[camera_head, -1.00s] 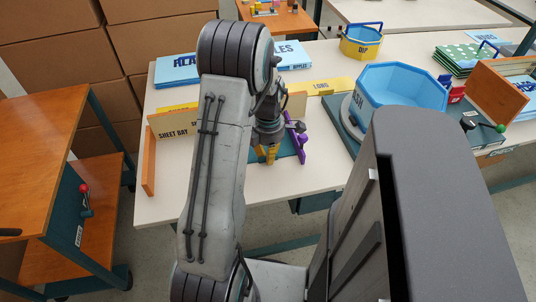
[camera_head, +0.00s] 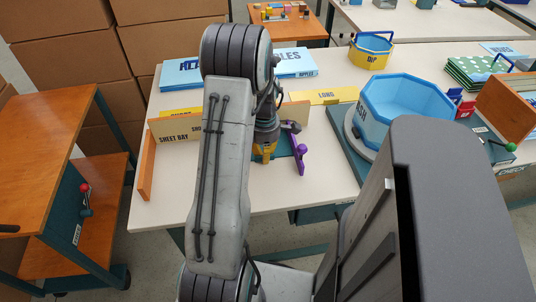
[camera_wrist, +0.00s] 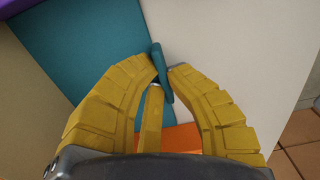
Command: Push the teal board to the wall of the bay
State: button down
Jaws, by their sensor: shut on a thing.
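The teal board (camera_head: 284,147) lies flat on the white table, mostly hidden behind my arm in the head view. In the wrist view the teal board (camera_wrist: 85,55) fills the upper left. My gripper (camera_head: 264,152) is low over the board. In the wrist view my gripper (camera_wrist: 163,78) has its yellow fingers closed around a small upright teal piece, seemingly the board's handle. The sheet bay has a cream back wall (camera_head: 180,130) and an orange-brown side wall (camera_head: 147,166) at the left. Any contact between board and bay wall is hidden.
A purple piece (camera_head: 299,160) stands at the board's right edge. A blue basin (camera_head: 405,97) is farther right. Blue and yellow sheets (camera_head: 325,96) lie behind the bay. An orange cart (camera_head: 50,155) stands left of the table. White tabletop is free in front of the bay.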

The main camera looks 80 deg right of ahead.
jog(key=shift+d, duration=0.1)
jog(key=c, duration=1.3)
grip_release()
jog(key=shift+o, duration=0.2)
notch_tip(320, 180, up, 12)
dwell(0.3)
